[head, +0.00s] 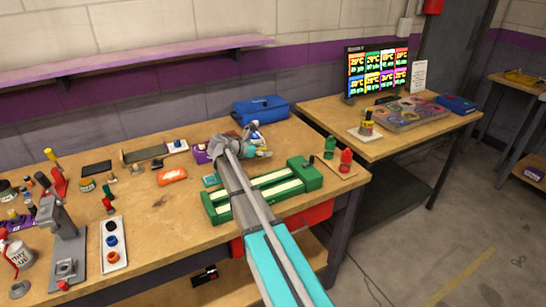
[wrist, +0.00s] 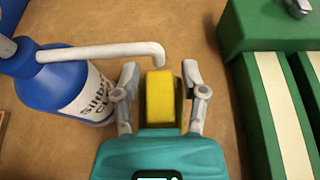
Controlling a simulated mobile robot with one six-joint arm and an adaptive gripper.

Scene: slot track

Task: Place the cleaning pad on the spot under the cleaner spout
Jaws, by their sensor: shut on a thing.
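The yellow cleaning pad (wrist: 160,100) is between the fingers of my gripper (wrist: 160,72) in the wrist view, and the gripper is shut on it. The cleaner is a blue bottle (wrist: 62,92) with a printed label, left of the gripper. Its white spout (wrist: 105,52) reaches right and bends down at its tip, just at the far end of the pad in the picture. I cannot tell the pad's height above the bench. No marked spot shows under the spout. In the head view my gripper (head: 247,148) is beyond the green slot track (head: 262,192), and the pad is hidden.
The green track also stands close on the right in the wrist view (wrist: 245,95). A blue pouch (head: 262,109) lies behind the gripper. An orange object (head: 172,175) lies to the left. Red and green bottles (head: 345,160) stand right of the track.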

